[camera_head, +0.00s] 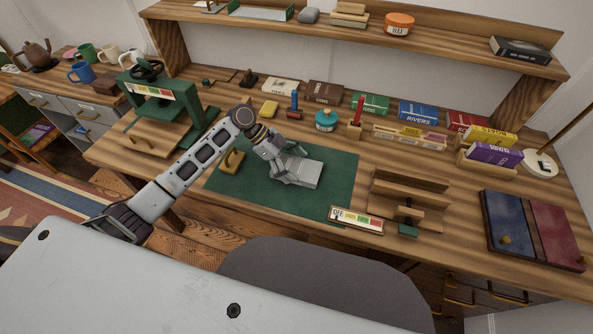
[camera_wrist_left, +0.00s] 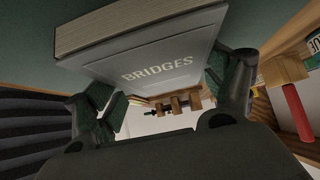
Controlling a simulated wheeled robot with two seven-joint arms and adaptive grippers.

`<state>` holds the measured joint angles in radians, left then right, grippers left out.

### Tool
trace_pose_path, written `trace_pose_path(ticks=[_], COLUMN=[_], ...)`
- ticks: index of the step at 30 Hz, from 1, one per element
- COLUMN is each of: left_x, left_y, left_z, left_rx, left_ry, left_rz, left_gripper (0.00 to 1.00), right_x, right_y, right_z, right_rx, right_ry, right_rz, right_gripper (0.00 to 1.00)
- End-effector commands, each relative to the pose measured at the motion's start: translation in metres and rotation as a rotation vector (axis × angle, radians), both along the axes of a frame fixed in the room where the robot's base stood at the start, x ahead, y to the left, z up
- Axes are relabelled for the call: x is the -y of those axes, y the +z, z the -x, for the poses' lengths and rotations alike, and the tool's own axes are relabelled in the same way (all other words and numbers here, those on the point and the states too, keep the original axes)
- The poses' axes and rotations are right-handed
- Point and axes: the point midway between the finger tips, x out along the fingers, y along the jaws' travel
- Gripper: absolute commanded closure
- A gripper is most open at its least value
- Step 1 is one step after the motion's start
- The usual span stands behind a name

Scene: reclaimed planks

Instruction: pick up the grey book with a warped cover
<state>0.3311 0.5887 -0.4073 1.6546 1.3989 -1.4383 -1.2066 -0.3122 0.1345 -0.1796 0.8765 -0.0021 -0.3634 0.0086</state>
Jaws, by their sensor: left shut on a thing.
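The grey book (camera_head: 306,174) is over the green mat (camera_head: 336,189) in the middle of the bench. Its cover reads BRIDGES in the left wrist view (camera_wrist_left: 165,52), with pale page edges showing along one side. My left gripper (camera_head: 287,171) is shut on the book, with one finger on each side of it; the fingers also show in the left wrist view (camera_wrist_left: 165,90). I cannot tell whether the book touches the mat or is slightly above it. The warp in its cover is hard to make out. My right gripper is out of view.
A green press (camera_head: 160,95) stands left of the mat. A wooden stepped rack (camera_head: 405,203) and a labelled strip (camera_head: 356,220) are to the right. Several books, a teal jar (camera_head: 326,121) and a red stick in a block (camera_head: 356,118) line the back.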

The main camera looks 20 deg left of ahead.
Motion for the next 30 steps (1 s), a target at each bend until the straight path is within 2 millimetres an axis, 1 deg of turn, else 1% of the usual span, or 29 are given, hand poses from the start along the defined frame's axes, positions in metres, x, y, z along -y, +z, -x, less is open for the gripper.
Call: trace_pose_path(ticks=[8,14,20,26,30], left_x=[0.0,0.0,0.0,0.0,0.0], left_y=[0.001,0.008,0.03,0.061,0.08], left_z=[0.0,-0.001,-0.001,-0.001,-0.001], left_rx=[0.001,0.002,0.005,0.004,0.004], left_ry=[0.0,-0.001,-0.001,0.0,0.0], left_rz=[0.001,0.0,0.0,0.001,0.0], left_gripper=[0.48,0.48,0.48,0.48,0.48], right_x=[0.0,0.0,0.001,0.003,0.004], right_y=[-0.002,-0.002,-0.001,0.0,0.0], right_z=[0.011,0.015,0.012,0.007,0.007], right_rx=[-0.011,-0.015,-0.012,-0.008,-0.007], right_ry=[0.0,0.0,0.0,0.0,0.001], right_rz=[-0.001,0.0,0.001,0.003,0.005], right_gripper=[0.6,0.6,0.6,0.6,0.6])
